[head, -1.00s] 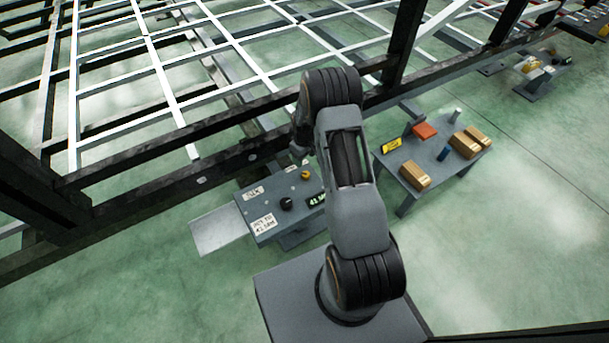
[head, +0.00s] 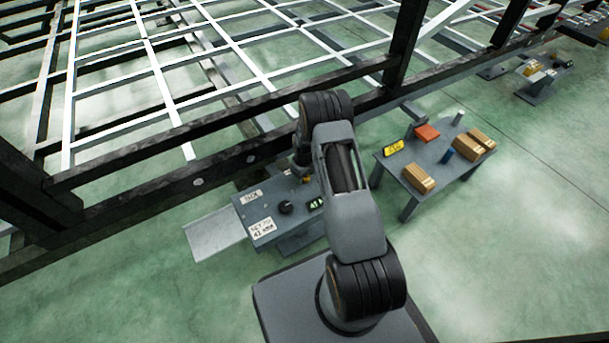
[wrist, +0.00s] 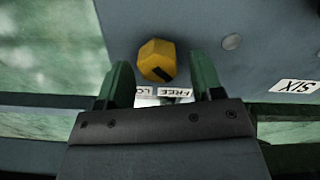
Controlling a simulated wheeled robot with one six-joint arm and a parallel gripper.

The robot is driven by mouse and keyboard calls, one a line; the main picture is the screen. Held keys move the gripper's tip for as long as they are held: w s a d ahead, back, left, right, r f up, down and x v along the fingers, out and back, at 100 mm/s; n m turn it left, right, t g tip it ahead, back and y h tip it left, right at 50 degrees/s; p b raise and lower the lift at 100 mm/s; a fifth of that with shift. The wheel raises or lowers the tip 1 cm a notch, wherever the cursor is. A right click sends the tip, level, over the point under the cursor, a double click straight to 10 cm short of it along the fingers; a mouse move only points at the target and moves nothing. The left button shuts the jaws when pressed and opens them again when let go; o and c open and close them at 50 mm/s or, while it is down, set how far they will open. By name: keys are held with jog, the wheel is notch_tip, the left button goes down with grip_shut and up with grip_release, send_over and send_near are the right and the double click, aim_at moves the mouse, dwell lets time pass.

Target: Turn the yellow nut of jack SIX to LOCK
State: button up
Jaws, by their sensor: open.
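The yellow nut (wrist: 157,58) is a faceted knob on the grey jack panel (wrist: 225,20). Its black mark points toward the lower right, on the side of the FREE label (wrist: 175,92). The neighbouring label beginning "LO" (wrist: 143,91) is partly covered by my gripper. The SIX label (wrist: 295,86) appears upside down at right. My gripper (wrist: 160,68) is open, with its green fingers on either side of the nut in the picture; whether they touch it I cannot tell. In the head view the nut (head: 306,179) is only partly visible beside my arm.
The jack's panel carries a black knob (head: 286,207), a lit display (head: 315,203) and a "SET TO" card (head: 262,228). A dark chassis beam (head: 190,182) runs close behind it. A side table (head: 410,195) with several boxes stands to the right. The floor between is clear.

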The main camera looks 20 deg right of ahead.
jog(key=shift+c, duration=0.3)
jog(key=c, duration=0.9)
jog(key=shift+m, duration=0.3)
jog(key=m, duration=0.3)
jog(key=shift+d+m, duration=0.15)
jog(key=shift+m, duration=0.15)
jog(key=m, duration=0.4)
jog(key=shift+d+m, duration=0.15)
jog(key=shift+m, duration=0.15)
jog(key=m, duration=0.4)
jog(key=shift+d, duration=0.15)
jog(key=m, duration=0.5)
jog(key=shift+s+p, duration=0.2)
jog(key=shift+p, duration=0.15)
